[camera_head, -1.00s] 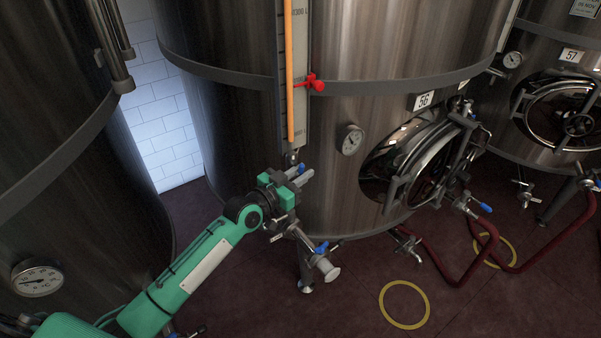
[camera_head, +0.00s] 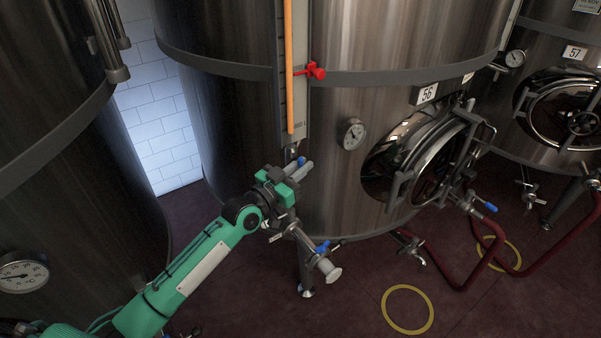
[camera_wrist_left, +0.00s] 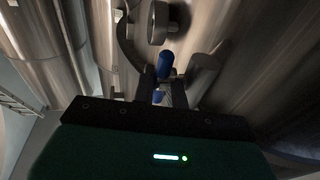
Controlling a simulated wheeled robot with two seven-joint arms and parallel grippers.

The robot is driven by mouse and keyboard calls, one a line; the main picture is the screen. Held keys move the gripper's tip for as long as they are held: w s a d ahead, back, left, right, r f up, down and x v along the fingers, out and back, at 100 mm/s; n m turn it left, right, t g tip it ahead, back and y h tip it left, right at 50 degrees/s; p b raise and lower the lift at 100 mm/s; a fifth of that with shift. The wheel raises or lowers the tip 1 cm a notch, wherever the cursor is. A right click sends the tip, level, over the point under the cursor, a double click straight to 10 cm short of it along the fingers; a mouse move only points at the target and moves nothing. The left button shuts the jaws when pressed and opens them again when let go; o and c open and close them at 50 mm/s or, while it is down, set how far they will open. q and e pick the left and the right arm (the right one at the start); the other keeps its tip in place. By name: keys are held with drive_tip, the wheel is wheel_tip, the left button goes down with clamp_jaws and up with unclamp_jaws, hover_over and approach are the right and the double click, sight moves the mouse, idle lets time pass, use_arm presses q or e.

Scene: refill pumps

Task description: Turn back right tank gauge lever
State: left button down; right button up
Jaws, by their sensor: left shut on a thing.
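The tank marked 56 (camera_head: 350,210) carries a sight gauge (camera_head: 289,70) with an orange column and a red pointer (camera_head: 317,72). At the gauge's foot is a small lever with a blue handle (camera_head: 301,160). My left gripper (camera_head: 299,172) is at this lever, close against the tank. In the left wrist view the blue lever handle (camera_wrist_left: 166,66) shows between the fingers, and the gripper (camera_wrist_left: 165,88) is shut on it. The fingers hide part of the lever. My right gripper is not in view.
Below the gripper a pipe outlet with another blue-handled valve (camera_head: 322,247) sticks out. A round hatch (camera_head: 420,160) and a dial (camera_head: 354,134) are to the right. Another tank (camera_head: 70,190) stands at the left. Red hoses (camera_head: 465,275) lie on the floor.

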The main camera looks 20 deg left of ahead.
use_arm(q)
drive_tip(key=c, duration=1.8)
unclamp_jaws()
drive_tip(key=shift+o, duration=0.2)
drive_tip(key=b+v, duration=0.4)
drive_tip(key=v, duration=0.9)
drive_tip(key=shift+s+a+f, duration=0.15)
drive_tip(key=shift+s, duration=0.2)
